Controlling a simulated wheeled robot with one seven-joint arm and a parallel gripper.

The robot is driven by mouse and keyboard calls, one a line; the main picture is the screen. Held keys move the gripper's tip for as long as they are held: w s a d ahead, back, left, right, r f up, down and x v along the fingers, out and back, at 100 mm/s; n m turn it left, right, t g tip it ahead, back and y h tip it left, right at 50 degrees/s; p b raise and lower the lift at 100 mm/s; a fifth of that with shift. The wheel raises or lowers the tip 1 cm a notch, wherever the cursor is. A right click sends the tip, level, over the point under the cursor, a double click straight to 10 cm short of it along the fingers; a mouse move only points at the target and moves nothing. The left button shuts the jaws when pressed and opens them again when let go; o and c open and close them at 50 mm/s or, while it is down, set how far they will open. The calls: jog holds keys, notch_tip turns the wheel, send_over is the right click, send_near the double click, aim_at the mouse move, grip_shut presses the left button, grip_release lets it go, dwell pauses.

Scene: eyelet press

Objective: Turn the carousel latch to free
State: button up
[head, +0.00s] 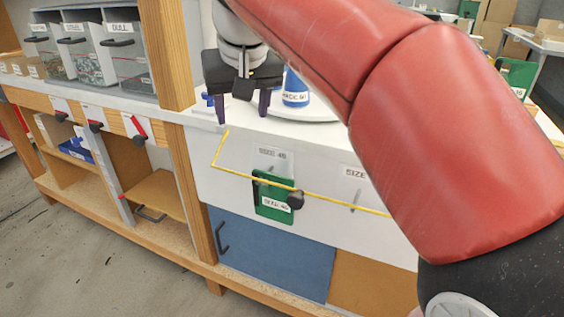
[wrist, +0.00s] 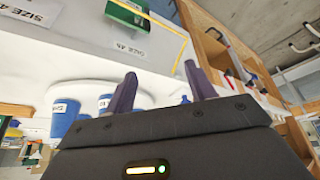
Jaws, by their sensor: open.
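My gripper (head: 243,108) is open and empty, with its two purple fingers pointing down over the white bench top. Its fingers also show spread apart in the wrist view (wrist: 160,72). The white round carousel (head: 318,115) is partly hidden behind the gripper and my arm. A blue cup with a size label (head: 296,88) stands on it. A small blue part (head: 208,99), perhaps the latch, sits just left of the gripper's left finger, seemingly apart from it. A small blue part (wrist: 185,99) also shows between the fingers in the wrist view. I cannot tell the latch's setting.
A green labelled holder (head: 273,200) with a black knob hangs on the white front panel, crossed by a yellow line. A wooden post (head: 167,55) and clear bins (head: 122,55) stand to the left. Several blue cups (wrist: 64,118) show in the wrist view.

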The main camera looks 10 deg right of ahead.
jog(key=s+d+f, duration=0.4)
jog(key=s+f, duration=0.2)
jog(key=shift+s+d+f, duration=0.2)
jog(key=shift+d+f, duration=0.05)
jog(key=shift+d, duration=0.05)
